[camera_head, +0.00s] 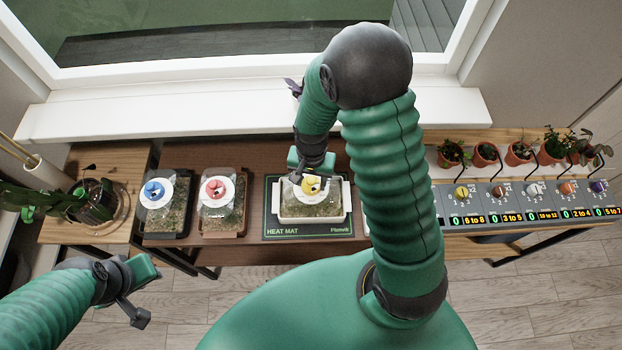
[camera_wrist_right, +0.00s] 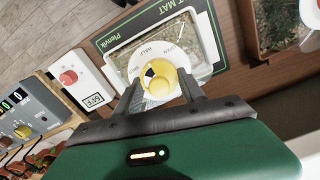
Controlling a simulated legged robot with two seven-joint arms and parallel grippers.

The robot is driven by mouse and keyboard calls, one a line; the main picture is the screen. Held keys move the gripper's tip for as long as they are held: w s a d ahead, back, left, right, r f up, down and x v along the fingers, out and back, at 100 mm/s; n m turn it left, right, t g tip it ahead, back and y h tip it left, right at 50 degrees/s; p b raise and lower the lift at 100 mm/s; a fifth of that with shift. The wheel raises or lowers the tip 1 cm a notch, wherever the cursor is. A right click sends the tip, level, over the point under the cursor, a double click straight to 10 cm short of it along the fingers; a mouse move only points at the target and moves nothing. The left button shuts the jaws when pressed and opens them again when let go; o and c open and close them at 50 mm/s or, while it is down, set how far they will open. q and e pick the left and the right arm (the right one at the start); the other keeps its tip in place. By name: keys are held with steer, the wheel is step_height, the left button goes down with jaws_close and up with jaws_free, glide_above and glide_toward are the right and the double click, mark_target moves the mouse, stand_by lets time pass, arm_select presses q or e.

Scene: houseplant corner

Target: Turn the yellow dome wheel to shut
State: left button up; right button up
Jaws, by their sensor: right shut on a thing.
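The yellow dome wheel (camera_head: 311,185) sits on a white disc on the clear dome of the tray on the heat mat. In the right wrist view the yellow wheel (camera_wrist_right: 162,80) has a black wedge mark on its left side; HALF and OPEN are printed on the disc around it. My right gripper (camera_head: 314,174) is over the wheel from above, its fingers (camera_wrist_right: 160,92) shut on either side of it.
Domes with a blue wheel (camera_head: 153,190) and a red wheel (camera_head: 215,188) stand left of the heat mat (camera_head: 344,228). A control panel with several knobs (camera_head: 535,205) and potted plants (camera_head: 520,153) are at the right. A red-knob controller (camera_wrist_right: 72,78) is beside the mat.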

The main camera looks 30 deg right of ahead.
steer(key=shift+n, duration=0.5)
steer(key=n+p, duration=0.2)
steer(key=n, duration=0.1)
steer(key=shift+r+n, duration=0.1)
steer(key=shift+n, duration=0.2)
steer(key=n+p, duration=0.1)
steer(key=n, duration=0.4)
steer(key=shift+p, duration=0.35)
steer(key=o, duration=1.4)
step_height(320, 180, up, 17)
steer(key=shift+f+p, duration=0.2)
steer(key=shift+p, duration=0.2)
